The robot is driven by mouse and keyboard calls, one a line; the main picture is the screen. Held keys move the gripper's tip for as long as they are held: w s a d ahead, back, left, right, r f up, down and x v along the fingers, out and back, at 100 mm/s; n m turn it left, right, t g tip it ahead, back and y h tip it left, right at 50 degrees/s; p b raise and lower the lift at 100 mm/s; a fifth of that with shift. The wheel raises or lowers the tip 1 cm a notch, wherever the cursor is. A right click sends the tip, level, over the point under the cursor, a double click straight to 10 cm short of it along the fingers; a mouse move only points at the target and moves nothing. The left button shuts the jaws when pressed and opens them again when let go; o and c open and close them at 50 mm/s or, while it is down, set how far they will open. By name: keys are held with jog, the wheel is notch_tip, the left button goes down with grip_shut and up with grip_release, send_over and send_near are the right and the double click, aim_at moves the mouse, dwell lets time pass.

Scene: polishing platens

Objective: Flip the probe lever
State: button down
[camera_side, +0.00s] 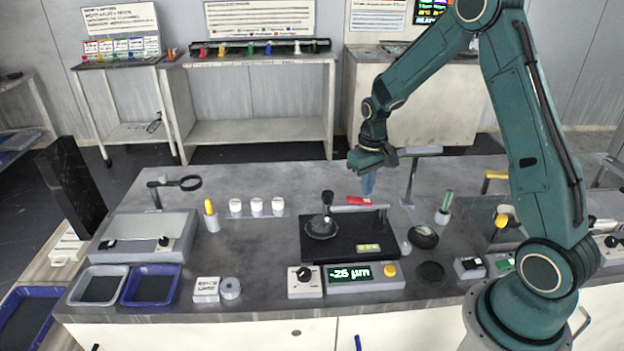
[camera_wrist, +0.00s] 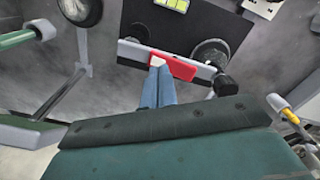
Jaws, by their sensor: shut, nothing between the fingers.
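The probe lever (camera_side: 359,200) is a small red handle on a grey bar above a black gauge stand (camera_side: 345,245) in the side view. In the wrist view the red lever (camera_wrist: 180,67) lies across the grey bar (camera_wrist: 135,50). My gripper (camera_side: 368,184) points down just above and behind the lever, its blue fingers together and empty. In the wrist view the fingertips (camera_wrist: 158,72) overlap the lever's left end; I cannot tell whether they touch it. A round grey disc (camera_side: 321,227) sits on the stand's left side under a black-knobbed probe (camera_side: 327,198).
A T-shaped post (camera_side: 412,175) rises close to the right of my gripper. White jars (camera_side: 257,207) stand to the left, and a green-handled tool (camera_side: 445,205) in a cup to the right.

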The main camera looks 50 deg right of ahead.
aim_at(366, 200)
notch_tip(366, 200, up, 6)
jog(key=shift+f, duration=0.25)
dwell(0.5)
dwell(0.4)
jog(key=s+a+r+n+t, duration=0.1)
jog(key=s+a+r, duration=0.35)
jog(key=r, duration=0.25)
jog(key=s+a+r+t, duration=0.2)
jog(key=s+a+r, duration=0.2)
jog(key=a+r, duration=0.15)
jog(key=s+a+r+n+t, duration=0.1)
jog(key=s+a+r, duration=0.1)
jog(key=s, duration=0.5)
jog(key=s+a+r+n+t, duration=0.1)
jog(key=s+a+r, duration=0.1)
jog(key=s, duration=0.4)
jog(key=shift+s+a+t, duration=0.3)
jog(key=shift+s+a, duration=0.05)
jog(key=shift+a, duration=0.2)
